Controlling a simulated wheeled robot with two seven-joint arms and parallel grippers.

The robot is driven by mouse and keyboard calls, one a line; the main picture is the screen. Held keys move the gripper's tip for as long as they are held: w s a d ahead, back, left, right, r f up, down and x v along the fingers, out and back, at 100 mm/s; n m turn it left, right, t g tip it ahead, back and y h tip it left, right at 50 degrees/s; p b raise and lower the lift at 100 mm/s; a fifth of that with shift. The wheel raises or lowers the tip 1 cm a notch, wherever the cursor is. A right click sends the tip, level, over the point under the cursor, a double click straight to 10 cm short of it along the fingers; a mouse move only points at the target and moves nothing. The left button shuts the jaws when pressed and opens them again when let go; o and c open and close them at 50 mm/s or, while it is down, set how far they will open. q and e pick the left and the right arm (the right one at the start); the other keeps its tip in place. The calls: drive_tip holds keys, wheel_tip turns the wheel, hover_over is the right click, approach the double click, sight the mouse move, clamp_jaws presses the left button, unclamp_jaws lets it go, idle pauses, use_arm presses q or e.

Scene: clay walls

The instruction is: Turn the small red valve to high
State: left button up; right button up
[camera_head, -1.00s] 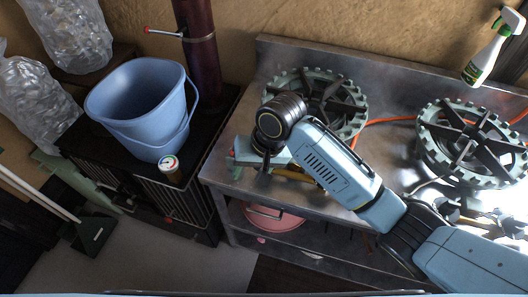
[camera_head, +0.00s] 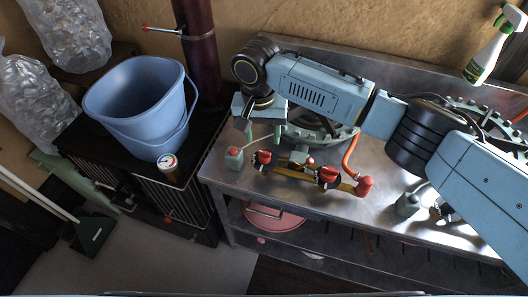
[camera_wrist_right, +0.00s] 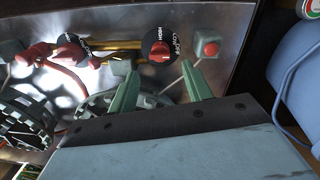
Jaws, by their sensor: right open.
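Two red valve knobs on black dials sit on the brass pipe at the stove's front. The left, smaller-looking valve (camera_head: 263,157) also shows in the right wrist view (camera_wrist_right: 160,51), where its dial carries white words including HIGH. I cannot tell which mark it points to. The larger valve (camera_head: 328,176) is to its right; it also shows in the wrist view (camera_wrist_right: 70,50). My right gripper (camera_head: 262,132) is open and empty, just behind and above the smaller valve. In the wrist view its green fingers (camera_wrist_right: 160,88) are spread, apart from the knob. My left gripper is out of view.
A box with a red button (camera_head: 235,157) stands left of the smaller valve. A burner (camera_head: 320,138) lies behind, partly hidden by my arm. An orange hose (camera_head: 350,155) runs to the pipe's right end. A blue bucket (camera_head: 135,105) and gauge can (camera_head: 168,165) stand left.

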sight(264, 152)
wheel_tip(264, 152, down, 6)
drive_tip(key=shift+d+f+b, duration=0.1)
drive_tip(key=shift+d+b, duration=0.05)
drive_tip(key=shift+b, duration=0.35)
drive_tip(key=shift+f, duration=0.45)
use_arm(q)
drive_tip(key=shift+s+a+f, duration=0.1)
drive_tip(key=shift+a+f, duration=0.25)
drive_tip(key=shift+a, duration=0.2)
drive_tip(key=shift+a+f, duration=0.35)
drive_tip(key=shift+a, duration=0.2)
use_arm(e)
drive_tip(key=c, duration=0.9)
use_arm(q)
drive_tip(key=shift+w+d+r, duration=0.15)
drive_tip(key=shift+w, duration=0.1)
